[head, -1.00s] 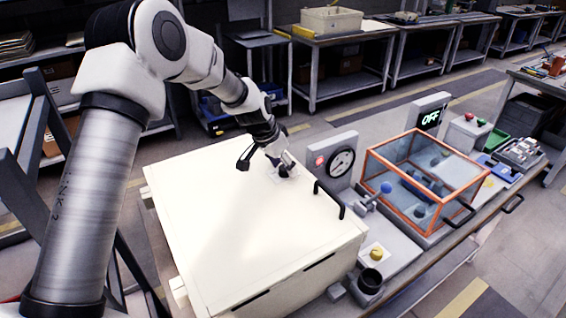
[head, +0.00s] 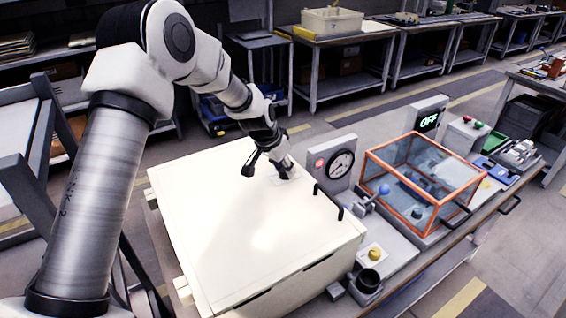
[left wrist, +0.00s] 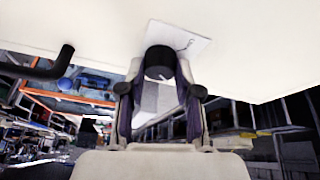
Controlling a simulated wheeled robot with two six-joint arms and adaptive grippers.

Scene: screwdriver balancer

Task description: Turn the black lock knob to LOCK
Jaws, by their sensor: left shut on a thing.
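The black lock knob (left wrist: 160,62) sits on a pale label plate on the cream cabinet top, seen in the left wrist view. A light pointer line shows on the knob's face. My left gripper (left wrist: 160,88) has its two fingers on either side of the knob and is shut on it. In the head view my left gripper (head: 284,172) reaches down to the far part of the cabinet top (head: 240,225), and its fingers hide most of the knob. The label's lettering is too small to read. My right gripper is not in view.
The near cabinet top is clear.

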